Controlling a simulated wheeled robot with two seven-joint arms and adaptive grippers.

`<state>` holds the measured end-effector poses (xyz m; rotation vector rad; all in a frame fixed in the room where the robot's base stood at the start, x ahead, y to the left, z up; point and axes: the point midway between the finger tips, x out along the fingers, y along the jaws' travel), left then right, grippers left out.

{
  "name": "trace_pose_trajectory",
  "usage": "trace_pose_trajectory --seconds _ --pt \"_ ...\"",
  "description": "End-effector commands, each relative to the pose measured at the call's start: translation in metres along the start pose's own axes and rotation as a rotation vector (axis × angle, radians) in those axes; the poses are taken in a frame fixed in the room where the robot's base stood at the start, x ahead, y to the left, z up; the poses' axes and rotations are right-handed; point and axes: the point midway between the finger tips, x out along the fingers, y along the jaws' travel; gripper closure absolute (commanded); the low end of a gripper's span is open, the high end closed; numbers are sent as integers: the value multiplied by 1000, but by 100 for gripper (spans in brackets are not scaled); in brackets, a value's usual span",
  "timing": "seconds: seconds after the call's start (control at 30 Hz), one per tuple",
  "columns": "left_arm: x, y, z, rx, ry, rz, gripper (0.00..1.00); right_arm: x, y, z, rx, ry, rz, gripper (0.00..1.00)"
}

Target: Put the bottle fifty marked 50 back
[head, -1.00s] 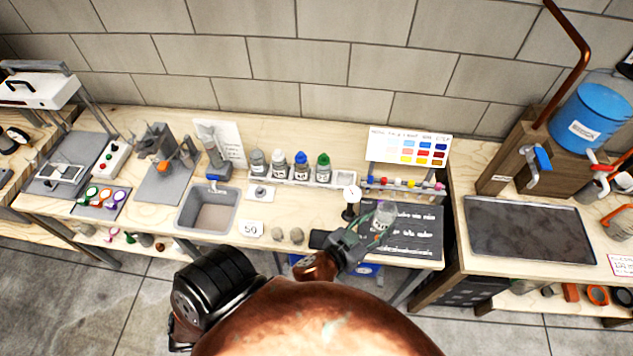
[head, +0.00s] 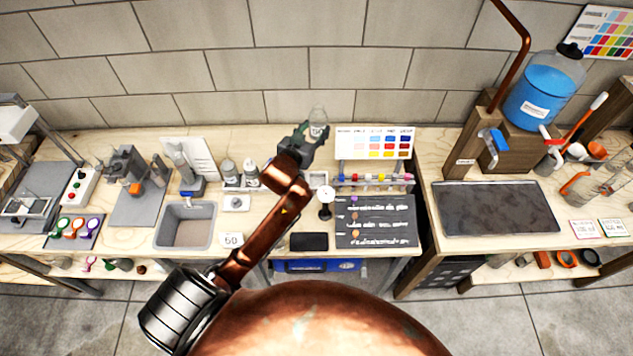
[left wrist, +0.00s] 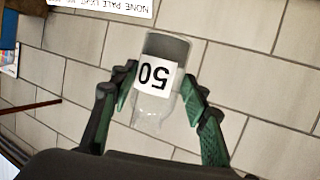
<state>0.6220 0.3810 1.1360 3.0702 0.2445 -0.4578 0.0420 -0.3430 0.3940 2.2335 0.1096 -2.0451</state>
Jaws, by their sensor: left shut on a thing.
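The bottle marked 50 (head: 318,120) is clear with a white label. My left gripper (head: 312,135) is shut on it, raised in front of the back wall above the bench's rear. In the left wrist view the bottle (left wrist: 152,112) stands between the two green-padded fingers (left wrist: 160,100), with its "50" label upside down in the picture. A white card reading 50 (head: 232,240) lies at the bench's front edge. A pale rack (head: 318,178) at the back shows its right end. My right gripper is not in view.
Two bottles (head: 229,170) stand at the rack's left; my arm hides its middle. A round dial on a stand (head: 326,196), a row of coloured-topped tubes (head: 372,180) and a colour chart (head: 374,142) are to the right. A grey basin (head: 186,226) is to the left.

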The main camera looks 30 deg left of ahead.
Motion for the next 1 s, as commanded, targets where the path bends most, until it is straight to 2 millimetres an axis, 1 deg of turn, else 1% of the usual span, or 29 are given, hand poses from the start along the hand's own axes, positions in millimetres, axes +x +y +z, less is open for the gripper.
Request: trace_pose_trajectory --seconds 0.03,0.1,0.4,0.57,0.7,0.83,0.9,1.0 --pt "4 0 12 -1 -6 -1 97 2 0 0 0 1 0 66" --pt "8 0 30 -1 -8 -1 97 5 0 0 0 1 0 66" --pt "30 0 104 0 -7 -1 97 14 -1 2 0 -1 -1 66" --pt "42 0 143 0 -5 0 97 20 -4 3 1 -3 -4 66" --pt "53 0 178 -1 -6 0 97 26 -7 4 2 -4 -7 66" --pt "61 0 203 -1 -3 0 97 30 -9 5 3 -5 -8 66" --pt "64 0 212 -1 -2 1 97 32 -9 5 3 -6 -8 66" --pt "66 0 219 1 0 1 97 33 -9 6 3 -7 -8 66"
